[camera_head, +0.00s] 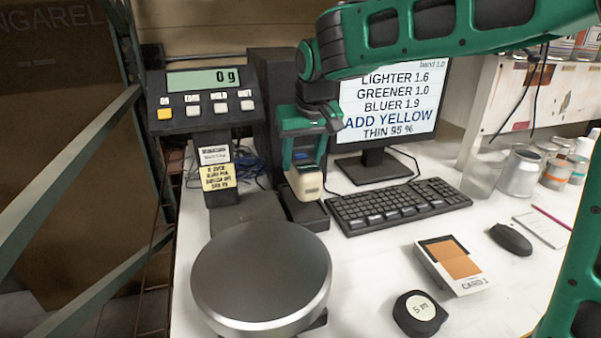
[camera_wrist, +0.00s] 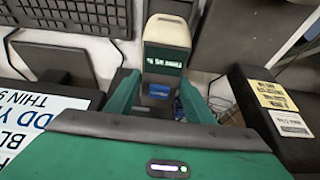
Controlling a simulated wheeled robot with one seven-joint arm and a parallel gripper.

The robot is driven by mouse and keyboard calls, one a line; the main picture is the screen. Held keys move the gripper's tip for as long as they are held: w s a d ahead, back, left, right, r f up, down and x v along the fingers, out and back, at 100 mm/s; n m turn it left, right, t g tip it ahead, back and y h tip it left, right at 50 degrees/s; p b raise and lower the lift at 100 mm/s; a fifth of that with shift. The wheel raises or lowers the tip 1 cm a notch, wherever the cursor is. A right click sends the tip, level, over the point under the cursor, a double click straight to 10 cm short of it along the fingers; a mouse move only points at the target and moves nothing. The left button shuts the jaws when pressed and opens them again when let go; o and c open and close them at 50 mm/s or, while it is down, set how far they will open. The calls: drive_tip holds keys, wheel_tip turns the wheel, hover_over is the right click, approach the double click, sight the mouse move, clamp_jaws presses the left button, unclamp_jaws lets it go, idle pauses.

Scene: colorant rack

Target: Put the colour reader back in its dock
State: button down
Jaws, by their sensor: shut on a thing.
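The colour reader (camera_head: 306,184), a small cream device with a dark green label band, is upright between the scale post and the keyboard. My gripper (camera_head: 303,156) is above it, with the green fingers pointing down and closed on its upper part. The black dock (camera_head: 312,219) lies directly under the reader. I cannot tell whether the reader's lower end touches it or is just above. In the wrist view the reader (camera_wrist: 167,35) stands out between the two green fingers of my gripper (camera_wrist: 163,98), and the fingers hide part of its sides.
A scale with a round metal pan (camera_head: 260,275) and a display (camera_head: 207,95) stands left of the dock. The keyboard (camera_head: 395,205) and monitor (camera_head: 390,105) are to the right. A card box (camera_head: 452,263), tape measure (camera_head: 420,309) and mouse (camera_head: 511,239) lie at front right.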

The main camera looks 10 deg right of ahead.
drive_tip(key=shift+f, duration=1.65)
drive_tip(key=c, duration=0.8)
unclamp_jaws()
drive_tip(key=shift+f, duration=0.1)
drive_tip(key=shift+c, duration=0.2)
drive_tip(key=v, duration=1.2)
drive_tip(key=shift+s, duration=0.15)
